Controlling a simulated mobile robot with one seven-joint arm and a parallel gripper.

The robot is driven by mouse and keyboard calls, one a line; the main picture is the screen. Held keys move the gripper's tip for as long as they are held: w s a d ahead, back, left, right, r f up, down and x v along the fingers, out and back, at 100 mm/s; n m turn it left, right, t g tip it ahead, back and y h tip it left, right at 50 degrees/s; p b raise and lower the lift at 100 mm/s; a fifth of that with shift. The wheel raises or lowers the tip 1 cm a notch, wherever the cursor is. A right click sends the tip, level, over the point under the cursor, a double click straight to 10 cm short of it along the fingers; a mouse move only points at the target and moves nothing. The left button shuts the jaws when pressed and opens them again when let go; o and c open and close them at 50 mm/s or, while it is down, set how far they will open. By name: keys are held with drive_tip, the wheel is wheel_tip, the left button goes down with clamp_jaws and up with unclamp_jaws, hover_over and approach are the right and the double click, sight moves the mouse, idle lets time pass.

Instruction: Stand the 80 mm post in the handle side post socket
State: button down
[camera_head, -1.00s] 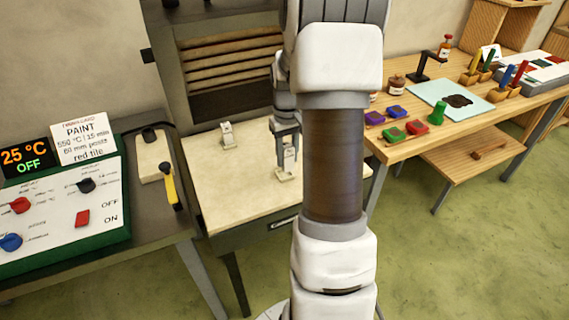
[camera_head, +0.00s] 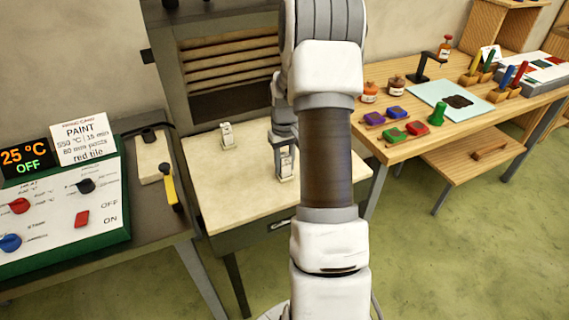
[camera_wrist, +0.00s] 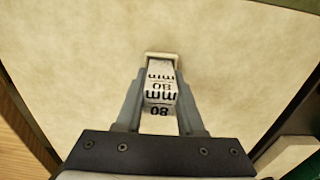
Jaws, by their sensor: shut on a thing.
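The 80 mm post (camera_wrist: 160,86) is a white block with black "80 mm" lettering, between my gripper's fingers in the wrist view. My gripper (camera_head: 286,166) is shut on it, low over the front right part of the cream slab (camera_head: 245,190). A pale socket block (camera_wrist: 162,56) shows at the post's far end in the wrist view. The post looks upright and in line with this socket, but I cannot tell whether it is fully seated. Another small white upright piece (camera_head: 227,135) stands on the slab at the back left.
A wooden table (camera_head: 400,155) with colored blocks, jars and a pale blue mat is at the right. The slab's middle is clear.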

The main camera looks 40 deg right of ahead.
drive_tip(key=c, duration=0.5)
unclamp_jaws()
drive_tip(key=shift+f, duration=0.1)
wheel_tip(320, 180, up, 12)
drive_tip(key=shift+r+p, duration=0.1)
drive_tip(key=shift+p, duration=0.45)
drive_tip(key=shift+r, duration=0.1)
